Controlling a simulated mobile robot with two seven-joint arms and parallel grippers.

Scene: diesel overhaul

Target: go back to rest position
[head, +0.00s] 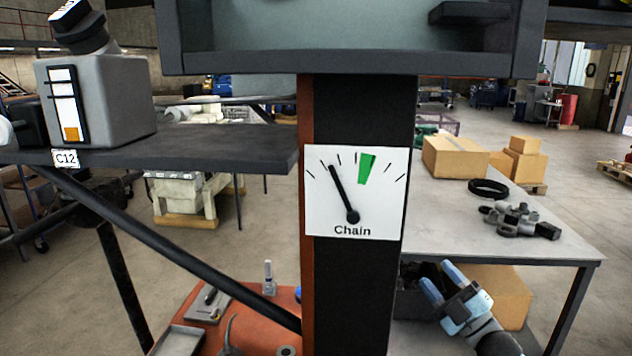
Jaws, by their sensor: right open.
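My right gripper (439,287) shows at the lower right of the head view, with light blue fingers spread apart and nothing between them. It is in front of the space below the grey table, to the right of the dark column. My left gripper is not in the head view.
A dark column (362,290) with a white "Chain" gauge (325,215) stands in the centre. A shelf (230,148) labelled C12 bears a grey box (115,105) at left. A grey table (455,225) with cartons is at right. An orange surface (262,322) with tools lies below.

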